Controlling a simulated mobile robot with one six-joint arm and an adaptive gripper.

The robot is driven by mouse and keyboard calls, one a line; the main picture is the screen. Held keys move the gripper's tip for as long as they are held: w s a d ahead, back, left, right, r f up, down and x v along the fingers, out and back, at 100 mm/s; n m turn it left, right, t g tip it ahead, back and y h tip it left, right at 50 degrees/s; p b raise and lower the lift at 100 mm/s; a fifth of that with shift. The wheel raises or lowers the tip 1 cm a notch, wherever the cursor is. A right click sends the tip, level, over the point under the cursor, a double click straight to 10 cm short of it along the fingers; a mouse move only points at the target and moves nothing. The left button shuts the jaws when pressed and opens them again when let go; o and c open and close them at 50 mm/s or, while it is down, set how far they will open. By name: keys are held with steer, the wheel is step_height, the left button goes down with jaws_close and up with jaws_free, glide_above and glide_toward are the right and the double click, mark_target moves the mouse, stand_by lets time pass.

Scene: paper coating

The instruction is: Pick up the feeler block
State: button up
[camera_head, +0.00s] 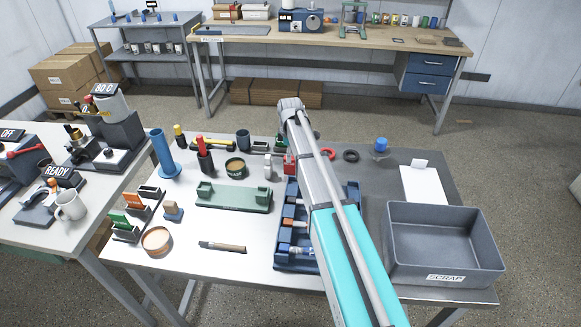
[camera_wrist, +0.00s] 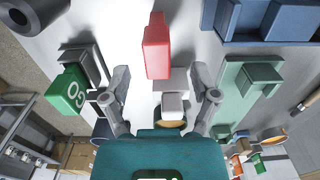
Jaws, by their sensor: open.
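A small grey block (camera_wrist: 172,105) stands in the gap ahead of my gripper (camera_wrist: 163,98) in the wrist view. It looks like the feeler block, though I read no label on it. It also shows in the head view as an upright grey piece (camera_head: 268,166), left of a red block (camera_head: 290,164). My gripper is open, with one finger to each side of the grey block in the picture. I see no contact. The red block (camera_wrist: 156,45) lies beyond it in the wrist view. In the head view my arm hides my gripper's fingers.
A green GO block (camera_wrist: 70,90) is left in the wrist view. The scrap bin (camera_head: 445,270) stands at the right.

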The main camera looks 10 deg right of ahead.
mark_target(290, 165)
steer(key=shift+w+f+b, duration=0.1)
steer(key=shift+f+b, duration=1.9)
steer(key=shift+f, duration=0.3)
jaws_close()
